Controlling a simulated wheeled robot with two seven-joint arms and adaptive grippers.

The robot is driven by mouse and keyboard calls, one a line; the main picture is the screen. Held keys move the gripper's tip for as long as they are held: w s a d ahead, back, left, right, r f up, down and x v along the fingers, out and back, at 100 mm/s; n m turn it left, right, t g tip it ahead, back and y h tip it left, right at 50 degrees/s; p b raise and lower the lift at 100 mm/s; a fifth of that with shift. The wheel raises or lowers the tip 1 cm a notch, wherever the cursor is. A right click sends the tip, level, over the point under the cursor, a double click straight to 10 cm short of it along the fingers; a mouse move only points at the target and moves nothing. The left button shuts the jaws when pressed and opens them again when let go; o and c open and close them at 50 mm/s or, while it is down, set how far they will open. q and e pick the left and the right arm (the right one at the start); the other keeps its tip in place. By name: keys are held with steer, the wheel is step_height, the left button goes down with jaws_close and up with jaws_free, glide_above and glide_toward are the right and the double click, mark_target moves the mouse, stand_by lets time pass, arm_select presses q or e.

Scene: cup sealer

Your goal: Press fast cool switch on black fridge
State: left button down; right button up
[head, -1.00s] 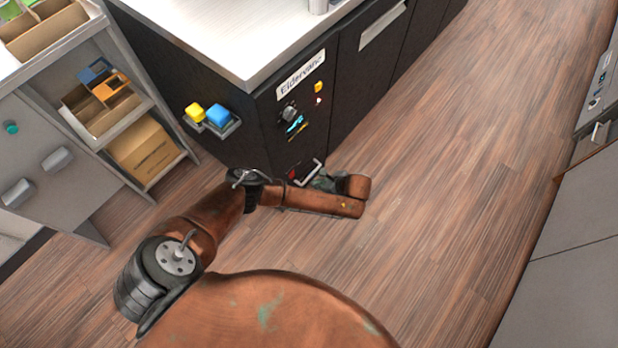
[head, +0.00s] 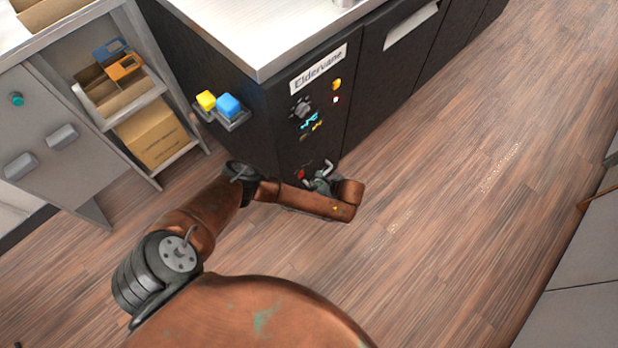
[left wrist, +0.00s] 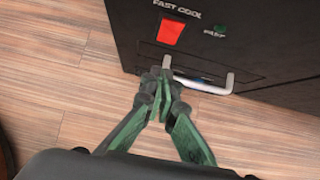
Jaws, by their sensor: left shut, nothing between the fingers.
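The black fridge (head: 290,120) stands under a white counter, with an "Eldervane" label on its front. The fast cool switch (left wrist: 171,31) is a red rocker under the words FAST COOL in the left wrist view. It also shows as a small red spot in the head view (head: 301,174). My left gripper (left wrist: 165,76) is shut and empty, its green fingertips just below the switch, by the left end of a metal handle (left wrist: 205,86). I cannot tell if the tips touch the handle. In the head view my left gripper (head: 318,180) is low by the fridge front. My right gripper is out of view.
A small green indicator (left wrist: 221,31) sits right of the switch. A knob (head: 301,107) is higher on the panel. A holder with yellow and blue blocks (head: 228,107) is on the fridge's left side. A shelf with boxes (head: 153,135) stands left. The floor at right is clear.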

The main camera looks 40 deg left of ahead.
mark_target(301, 174)
arm_select(q)
steer(key=shift+w+a+f+b, duration=0.1)
steer(key=shift+a+f+b, duration=0.2)
steer(key=shift+a, duration=0.5)
steer(key=shift+w+a+f+b, duration=0.15)
steer(key=shift+a+b, duration=0.2)
steer(key=shift+a, duration=0.4)
steer(key=shift+s+a+f+b, duration=0.1)
steer(key=shift+a+f+b, duration=0.2)
steer(key=shift+a, duration=0.5)
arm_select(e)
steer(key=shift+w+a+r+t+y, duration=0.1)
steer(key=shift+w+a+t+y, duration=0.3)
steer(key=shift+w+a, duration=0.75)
arm_select(q)
steer(key=shift+r, duration=0.1)
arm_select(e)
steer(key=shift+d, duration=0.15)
